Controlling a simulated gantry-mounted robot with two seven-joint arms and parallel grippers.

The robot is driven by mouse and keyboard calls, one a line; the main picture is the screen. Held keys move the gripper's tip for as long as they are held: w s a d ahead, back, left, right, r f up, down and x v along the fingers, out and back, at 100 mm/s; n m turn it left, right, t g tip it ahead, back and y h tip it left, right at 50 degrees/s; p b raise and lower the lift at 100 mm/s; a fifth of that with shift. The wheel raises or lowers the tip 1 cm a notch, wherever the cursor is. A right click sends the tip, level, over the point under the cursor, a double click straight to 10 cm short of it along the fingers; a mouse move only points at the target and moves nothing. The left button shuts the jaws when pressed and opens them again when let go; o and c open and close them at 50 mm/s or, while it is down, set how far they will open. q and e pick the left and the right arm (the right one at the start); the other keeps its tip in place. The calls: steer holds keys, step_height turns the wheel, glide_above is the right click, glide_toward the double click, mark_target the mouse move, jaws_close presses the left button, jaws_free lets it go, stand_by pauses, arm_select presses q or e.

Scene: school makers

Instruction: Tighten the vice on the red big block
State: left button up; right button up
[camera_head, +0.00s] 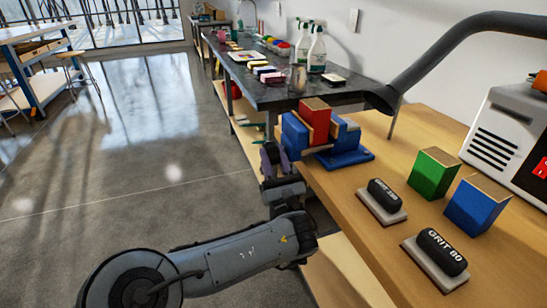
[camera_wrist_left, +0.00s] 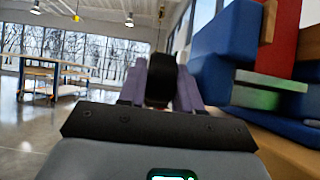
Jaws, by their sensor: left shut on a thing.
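The blue vice (camera_head: 352,158) stands on the near wooden bench by its left edge. The red big block (camera_head: 315,118) sits upright between its jaws; I cannot tell whether both jaws touch it. My left gripper (camera_head: 270,155) is at the vice's left side, off the bench edge. In the left wrist view its purple fingers (camera_wrist_left: 162,88) are shut on a black part, apparently the vice handle (camera_wrist_left: 160,78). The blue vice body (camera_wrist_left: 222,55) and the red block (camera_wrist_left: 284,40) show at the right there. My right gripper is not in view.
A green block (camera_head: 432,174), a blue block (camera_head: 474,206) and two sanding blocks, GRIT 250 (camera_head: 384,195) and GRIT 80 (camera_head: 440,252), lie on the bench right of the vice. A white machine (camera_head: 505,140) stands behind them. Spray bottles (camera_head: 316,50) stand on the far dark counter.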

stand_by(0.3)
arm_select(q)
steer(key=o, duration=0.7)
steer(key=shift+a, duration=0.1)
